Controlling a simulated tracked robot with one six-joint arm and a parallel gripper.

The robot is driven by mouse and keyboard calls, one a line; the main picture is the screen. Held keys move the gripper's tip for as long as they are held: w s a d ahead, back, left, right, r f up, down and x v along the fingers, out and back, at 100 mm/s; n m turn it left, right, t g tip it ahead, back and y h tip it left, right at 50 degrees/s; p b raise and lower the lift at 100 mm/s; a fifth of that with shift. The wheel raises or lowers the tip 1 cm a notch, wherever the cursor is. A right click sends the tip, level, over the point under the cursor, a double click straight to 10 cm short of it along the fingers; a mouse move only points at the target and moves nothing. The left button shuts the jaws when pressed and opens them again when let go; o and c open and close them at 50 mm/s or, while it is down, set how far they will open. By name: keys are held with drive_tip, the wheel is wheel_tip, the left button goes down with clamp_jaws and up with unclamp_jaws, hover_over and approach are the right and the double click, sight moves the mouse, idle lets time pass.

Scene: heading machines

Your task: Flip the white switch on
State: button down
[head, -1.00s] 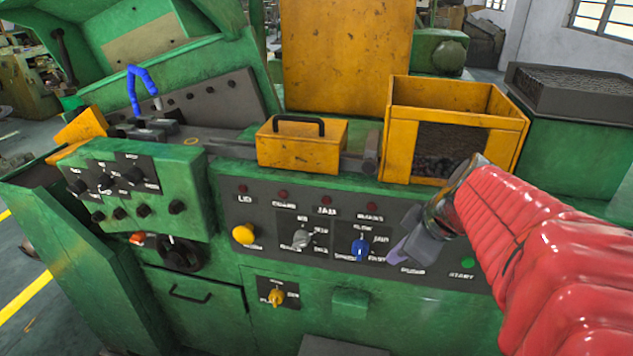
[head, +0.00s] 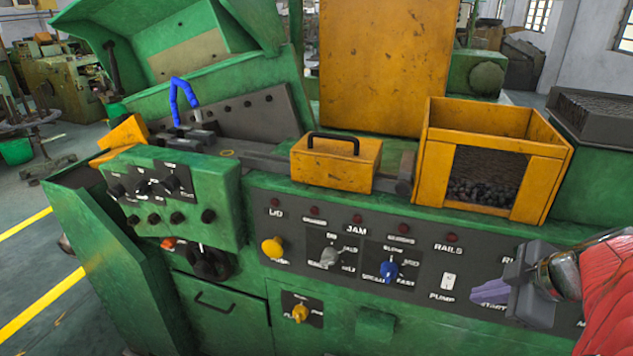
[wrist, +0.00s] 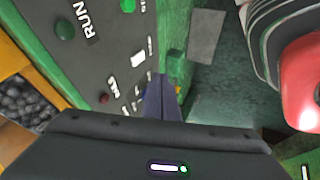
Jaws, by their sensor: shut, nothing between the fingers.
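The white switch (head: 448,281) is a small pale rocker on the dark control panel, above the label PUMP, in the head view. It also shows in the wrist view (wrist: 138,59) as a small white patch. My gripper (head: 474,292) is shut and empty, its purple-grey fingers just right of the switch and apart from it in the head view. In the wrist view the fingers (wrist: 160,82) point up the picture, to the right of and below the switch. I cannot tell the gap between fingertips and panel.
A blue selector (head: 388,271), a grey selector (head: 329,257) and a yellow button (head: 272,247) sit left of the switch. A yellow selector (head: 300,313) is lower down. An open yellow bin (head: 540,186) stands above the panel, and a green button (wrist: 128,5) is near the gripper.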

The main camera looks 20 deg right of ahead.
sight(448, 281)
drive_tip(key=shift+f, duration=0.1)
drive_tip(key=shift+w+d+f, duration=0.3)
drive_tip(key=shift+w+f, duration=1.1)
drive_tip(key=shift+w, duration=0.1)
drive_tip(key=shift+w+d+f, duration=0.3)
drive_tip(key=shift+w+f, duration=1.15)
drive_tip(key=shift+w+d+f, duration=0.3)
drive_tip(key=shift+w+f, duration=1.1)
drive_tip(key=shift+w, duration=0.1)
drive_tip(key=shift+w, duration=0.1)
drive_tip(key=shift+d+f, duration=0.1)
drive_tip(key=shift+d, duration=0.05)
drive_tip(key=shift+w, duration=0.1)
